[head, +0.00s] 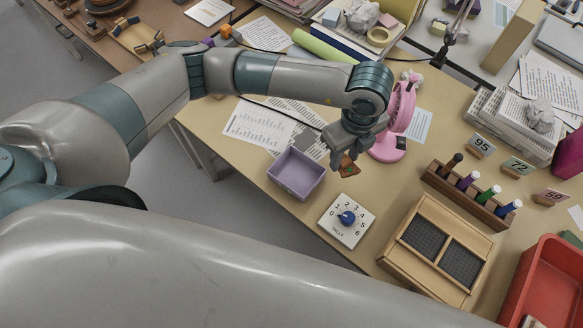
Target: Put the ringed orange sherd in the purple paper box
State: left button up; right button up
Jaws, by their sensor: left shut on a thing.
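My left gripper (343,158) is shut on a small orange-brown sherd (349,169), which sticks out below the fingertips. The sherd is too small here to tell whether it has ring marks. The purple paper box (298,186) is open-topped and stands on the table just left of the gripper. Its visible inside looks empty. The gripper and sherd are to the right of the box, apart from its rim in the picture. My right gripper is not in view.
A white dial plate (358,232) with a blue knob lies in front of the box. A pink fan (388,147) stands close behind my gripper. To the right are a wooden rack of bottles (448,192), a wooden tray (405,264) and a red bin (546,280). Papers (252,130) lie behind the box.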

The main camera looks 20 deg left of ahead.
pick_arm(q)
jog(key=shift+d, duration=0.1)
jog(key=shift+a+f+p, duration=0.2)
jog(key=shift+a+p, duration=0.1)
jog(key=shift+a, duration=0.25)
jog(key=a+f+p, duration=0.1)
jog(key=a+f, duration=0.1)
jog(key=a, duration=0.1)
jog(key=s+a+f+p, duration=0.1)
jog(key=a+p, duration=0.1)
jog(key=a, duration=0.1)
jog(key=a+f+p, duration=0.1)
jog(key=a+f, duration=0.1)
jog(key=a, duration=0.1)
jog(key=shift+s+a+f, duration=0.15)
jog(key=shift+a+f, duration=0.15)
jog(key=shift+a, duration=0.05)
jog(key=shift+s+a+f, duration=0.1)
jog(key=shift+a+f, duration=0.3)
jog(key=shift+f, duration=0.1)
